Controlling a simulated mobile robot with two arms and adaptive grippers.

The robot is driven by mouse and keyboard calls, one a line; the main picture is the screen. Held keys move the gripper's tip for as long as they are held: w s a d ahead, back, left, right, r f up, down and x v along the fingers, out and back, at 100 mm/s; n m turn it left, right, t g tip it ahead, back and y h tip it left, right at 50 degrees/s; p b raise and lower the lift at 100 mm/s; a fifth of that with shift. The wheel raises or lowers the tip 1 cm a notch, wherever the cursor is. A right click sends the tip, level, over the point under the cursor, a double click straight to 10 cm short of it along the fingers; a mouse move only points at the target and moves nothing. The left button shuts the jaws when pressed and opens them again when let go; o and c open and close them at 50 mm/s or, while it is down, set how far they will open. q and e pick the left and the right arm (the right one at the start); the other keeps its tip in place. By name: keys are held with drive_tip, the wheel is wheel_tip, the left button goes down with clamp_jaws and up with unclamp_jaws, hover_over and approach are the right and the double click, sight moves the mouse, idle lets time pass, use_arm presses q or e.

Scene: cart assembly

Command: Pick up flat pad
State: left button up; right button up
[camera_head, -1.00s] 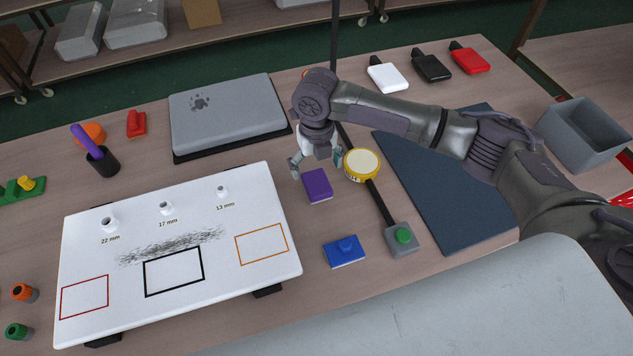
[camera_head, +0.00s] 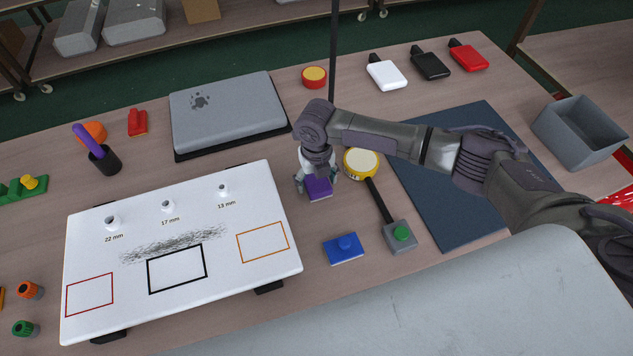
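A flat purple pad (camera_head: 319,190) lies on the wooden table just right of the white board. My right gripper (camera_head: 317,184) is directly above it, pointing down. Its two fingers are spread, one on each side of the pad, and they look open. The gripper body hides the back part of the pad, and whether the fingers touch it is not clear. My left gripper is not in view.
The white board (camera_head: 215,276) with scribbles and coloured frames is at left. A yellow round container (camera_head: 361,163) stands close right of the gripper. A blue block (camera_head: 343,249) and a grey box with a green button (camera_head: 401,236) are nearer. A closed laptop (camera_head: 228,110) lies behind.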

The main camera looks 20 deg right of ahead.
drive_tip(key=c, duration=0.8)
drive_tip(key=shift+w+r, duration=0.1)
drive_tip(key=shift+r, duration=0.3)
drive_tip(key=r, duration=0.1)
drive_tip(key=d+r+b, duration=0.1)
drive_tip(key=r, duration=0.1)
drive_tip(key=shift+r, duration=0.3)
drive_tip(key=s+d+r+b, duration=0.2)
drive_tip(key=d+r, duration=0.4)
drive_tip(key=d, duration=0.4)
drive_tip(key=shift+s+d+r, duration=0.2)
drive_tip(key=shift+s+r, duration=0.1)
drive_tip(key=shift+s, duration=0.2)
